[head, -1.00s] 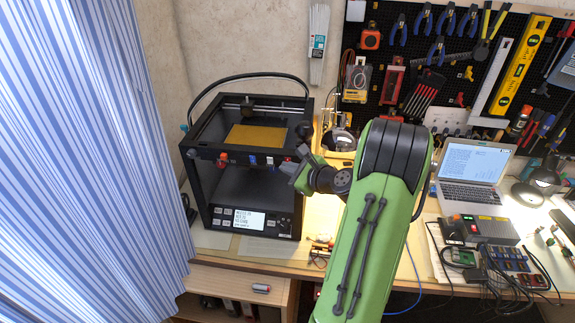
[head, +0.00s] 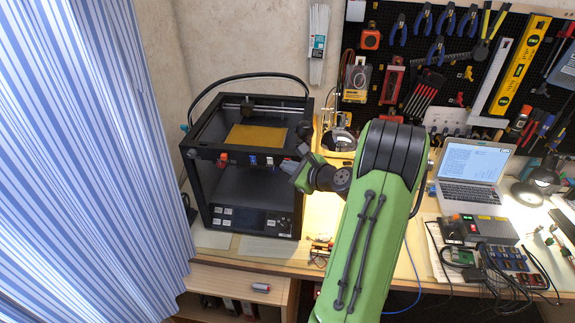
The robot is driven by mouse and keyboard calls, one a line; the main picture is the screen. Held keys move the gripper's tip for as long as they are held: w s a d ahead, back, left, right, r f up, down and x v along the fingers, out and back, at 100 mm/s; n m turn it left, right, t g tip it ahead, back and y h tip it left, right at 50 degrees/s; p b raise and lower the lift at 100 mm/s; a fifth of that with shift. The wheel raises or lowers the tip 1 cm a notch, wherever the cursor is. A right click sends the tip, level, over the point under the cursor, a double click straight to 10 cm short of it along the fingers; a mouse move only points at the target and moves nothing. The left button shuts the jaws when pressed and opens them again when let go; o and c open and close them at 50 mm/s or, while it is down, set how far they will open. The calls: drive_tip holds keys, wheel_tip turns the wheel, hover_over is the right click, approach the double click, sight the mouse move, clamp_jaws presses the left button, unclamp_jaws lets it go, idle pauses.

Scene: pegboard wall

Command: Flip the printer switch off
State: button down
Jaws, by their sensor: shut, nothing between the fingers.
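My gripper (head: 299,172) is at the printer's right front edge, small and partly hidden by my wrist. It is shut with nothing in it. I cannot tell whether it touches the printer.
A striped blue curtain (head: 85,170) hangs at the left. A laptop (head: 472,173), a grey power box (head: 487,230) and cables lie at the right. Tools hang on the black pegboard (head: 430,58). A small cylinder (head: 261,287) lies on the lower shelf.

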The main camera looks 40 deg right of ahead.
idle(0.3)
drive_tip(key=shift+s+a+r, duration=0.3)
drive_tip(key=shift+s+a, duration=0.15)
drive_tip(key=shift+a, duration=0.15)
drive_tip(key=s+a+r, duration=0.2)
drive_tip(key=a, duration=0.1)
drive_tip(key=shift+s+a, duration=0.3)
drive_tip(key=shift+s, duration=0.05)
idle(0.4)
